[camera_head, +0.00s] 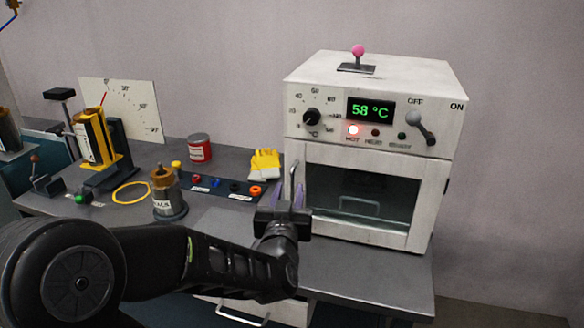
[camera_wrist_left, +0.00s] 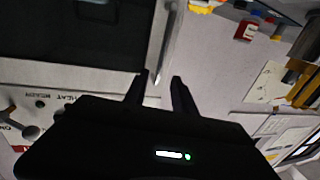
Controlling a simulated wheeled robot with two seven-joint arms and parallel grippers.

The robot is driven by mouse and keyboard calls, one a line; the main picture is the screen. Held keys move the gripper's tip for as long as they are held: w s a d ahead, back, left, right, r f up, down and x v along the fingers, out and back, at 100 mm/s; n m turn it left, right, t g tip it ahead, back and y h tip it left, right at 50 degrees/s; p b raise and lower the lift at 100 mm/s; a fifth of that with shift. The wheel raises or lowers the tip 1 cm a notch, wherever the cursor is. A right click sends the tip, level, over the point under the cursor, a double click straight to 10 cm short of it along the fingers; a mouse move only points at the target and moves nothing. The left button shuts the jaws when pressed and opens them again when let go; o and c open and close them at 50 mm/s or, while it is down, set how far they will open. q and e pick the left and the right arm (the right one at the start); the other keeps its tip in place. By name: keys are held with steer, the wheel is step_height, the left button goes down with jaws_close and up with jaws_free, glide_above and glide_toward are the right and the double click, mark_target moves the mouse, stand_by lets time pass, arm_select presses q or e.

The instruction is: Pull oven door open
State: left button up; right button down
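The white oven (camera_head: 375,120) stands on the bench at the right, its windowed door (camera_head: 365,190) looking shut. A silver vertical handle (camera_head: 295,176) is at the door's left edge. My left gripper (camera_head: 284,198) is at the lower part of this handle. In the left wrist view its two dark fingers (camera_wrist_left: 160,77) are apart, with the handle (camera_wrist_left: 158,45) running down between them; I cannot tell whether either finger touches it. The gripper hides the handle's lower end in the head view. My right gripper is not in view.
The oven display (camera_head: 371,111) reads 58 °C and a red lamp glows. Left of the oven are yellow gloves (camera_head: 265,164), a red can (camera_head: 200,149), a brass-topped cylinder (camera_head: 167,195) and a yellow ring (camera_head: 131,192). The bench front before the oven (camera_head: 360,278) is clear.

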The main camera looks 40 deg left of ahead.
mark_target(292, 181)
arm_select(q)
steer(key=shift+w+r+p, duration=0.2)
steer(key=shift+r+p, duration=0.15)
steer(key=shift+p, duration=0.35)
steer(key=shift+w+a+f+p, duration=0.15)
steer(key=shift+w+a+p, duration=0.1)
steer(key=shift+p, duration=0.1)
steer(key=x, duration=0.4)
steer(key=shift+w+a+f, duration=0.1)
steer(key=shift+w+f, duration=0.15)
steer(key=shift+w, duration=0.15)
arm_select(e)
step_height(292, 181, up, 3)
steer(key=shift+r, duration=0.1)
arm_select(q)
jaws_close()
